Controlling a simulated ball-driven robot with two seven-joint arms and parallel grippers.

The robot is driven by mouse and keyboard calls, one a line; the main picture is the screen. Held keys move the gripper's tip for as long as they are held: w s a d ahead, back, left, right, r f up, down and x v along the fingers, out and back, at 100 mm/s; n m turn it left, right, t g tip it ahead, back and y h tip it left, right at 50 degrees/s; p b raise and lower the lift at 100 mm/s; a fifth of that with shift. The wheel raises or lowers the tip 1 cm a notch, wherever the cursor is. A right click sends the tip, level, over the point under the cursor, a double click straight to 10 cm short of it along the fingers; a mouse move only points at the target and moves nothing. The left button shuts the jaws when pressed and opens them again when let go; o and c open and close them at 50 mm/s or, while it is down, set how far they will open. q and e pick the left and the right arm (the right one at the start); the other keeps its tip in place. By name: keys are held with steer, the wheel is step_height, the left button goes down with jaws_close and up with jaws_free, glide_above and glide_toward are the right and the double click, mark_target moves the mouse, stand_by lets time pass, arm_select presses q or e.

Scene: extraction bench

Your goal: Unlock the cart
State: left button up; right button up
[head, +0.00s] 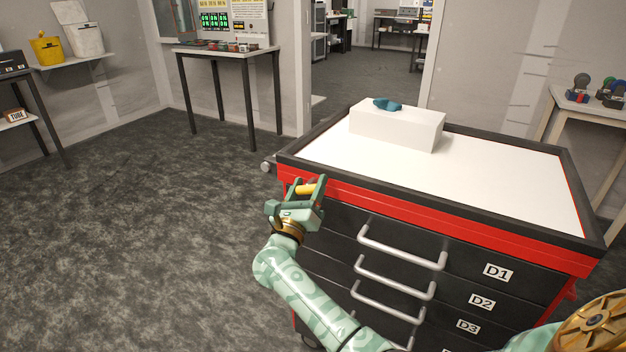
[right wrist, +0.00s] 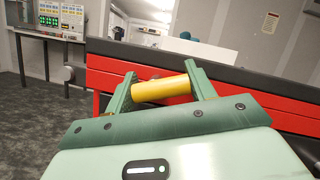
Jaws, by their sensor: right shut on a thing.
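The cart (head: 470,175) is black and red with a white top and drawers labelled D1, D2 and D3 on its front. My right gripper (head: 307,190) is at the cart's upper left front corner, in front of the red band. It is shut on a yellow cylinder (right wrist: 161,90), which lies crosswise between its fingers and also shows in the head view (head: 306,188). I cannot tell whether the cylinder is joined to the cart. The lock itself is not clearly seen. My left gripper is not in view.
A white box (head: 397,129) with a blue object (head: 387,104) on it stands on the cart top. A grey knob (head: 266,167) juts from the cart's left side. The floor to the left is clear.

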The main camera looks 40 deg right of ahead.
steer(key=n+y+p, duration=0.1)
steer(key=n+p, duration=0.2)
steer(key=n, duration=0.1)
steer(key=n+t+y+p, duration=0.1)
steer(key=n+y+p, duration=0.1)
steer(key=n+p, duration=0.2)
steer(key=n+y+p, duration=0.2)
steer(key=n+p, duration=0.2)
steer(key=shift+w+a+r+t, duration=0.2)
steer(key=shift+w+r+t, duration=0.1)
steer(key=shift+w, duration=0.05)
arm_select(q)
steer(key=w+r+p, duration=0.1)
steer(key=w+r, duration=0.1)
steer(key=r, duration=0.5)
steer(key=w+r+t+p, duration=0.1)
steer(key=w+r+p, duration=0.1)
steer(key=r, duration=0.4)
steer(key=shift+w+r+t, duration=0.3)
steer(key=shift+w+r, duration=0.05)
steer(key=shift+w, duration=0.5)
arm_select(e)
steer(key=shift+w+a+f+n+y, duration=0.1)
steer(key=shift+f+n+y, duration=0.15)
steer(key=shift+n, duration=0.65)
steer(key=shift+w+f+n+y, duration=0.1)
steer(key=shift+n+y, duration=0.15)
steer(key=shift+n, duration=0.65)
steer(key=shift+g, duration=0.4)
